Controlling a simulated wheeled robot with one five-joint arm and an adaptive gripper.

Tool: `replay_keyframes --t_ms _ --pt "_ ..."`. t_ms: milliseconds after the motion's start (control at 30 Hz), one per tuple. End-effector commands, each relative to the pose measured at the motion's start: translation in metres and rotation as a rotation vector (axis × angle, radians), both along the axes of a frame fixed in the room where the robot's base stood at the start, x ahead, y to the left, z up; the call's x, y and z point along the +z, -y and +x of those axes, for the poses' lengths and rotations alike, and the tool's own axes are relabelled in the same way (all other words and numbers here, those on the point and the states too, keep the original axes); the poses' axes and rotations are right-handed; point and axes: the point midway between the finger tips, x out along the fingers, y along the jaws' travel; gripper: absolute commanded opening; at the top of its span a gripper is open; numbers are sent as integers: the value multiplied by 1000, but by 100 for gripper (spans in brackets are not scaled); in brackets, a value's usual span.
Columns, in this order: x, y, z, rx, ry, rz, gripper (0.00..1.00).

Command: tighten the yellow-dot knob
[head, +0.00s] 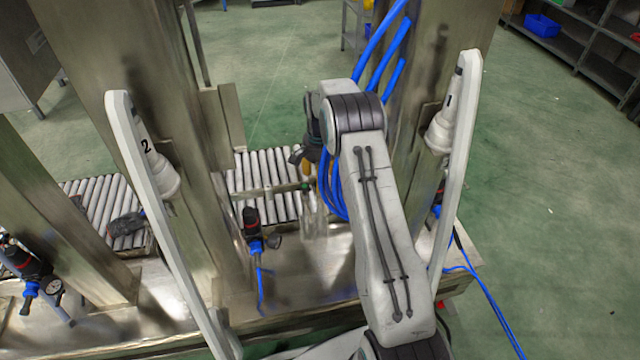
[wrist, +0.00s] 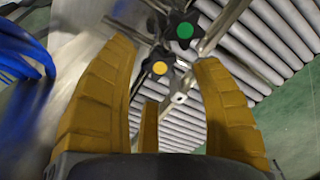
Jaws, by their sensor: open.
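The yellow-dot knob (wrist: 159,68) is dark and lobed with a yellow disc at its centre. It sits between my gripper's spread fingers near their tips in the wrist view. My gripper (wrist: 164,54) is open, with yellow ribbed fingers to the left and right of the knob and a third finger below it. I cannot tell whether any finger touches it. A similar knob with a green dot (wrist: 183,30) lies just beyond, up and right. In the head view my gripper (head: 308,172) is partly hidden by my arm; the green-dot knob (head: 306,187) shows below it and the yellow-dot knob is hidden.
A roller conveyor (head: 265,170) runs behind the knobs, also filling the wrist view's right side. Metal posts (head: 150,70) stand nearby. A black-and-red fitting with a blue hose (head: 252,222) stands left of my arm. Blue hoses (wrist: 22,48) hang at the wrist view's left.

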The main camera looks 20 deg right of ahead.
Motion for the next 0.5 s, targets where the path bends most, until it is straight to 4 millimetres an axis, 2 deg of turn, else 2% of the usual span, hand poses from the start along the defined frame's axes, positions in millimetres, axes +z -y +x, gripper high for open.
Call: replay_keyframes --t_ms 33,200,500 --pt "-7 0 0 0 -1 0 60" --pt "-19 0 0 -1 -1 0 60" --pt "-23 0 0 -1 0 0 60"
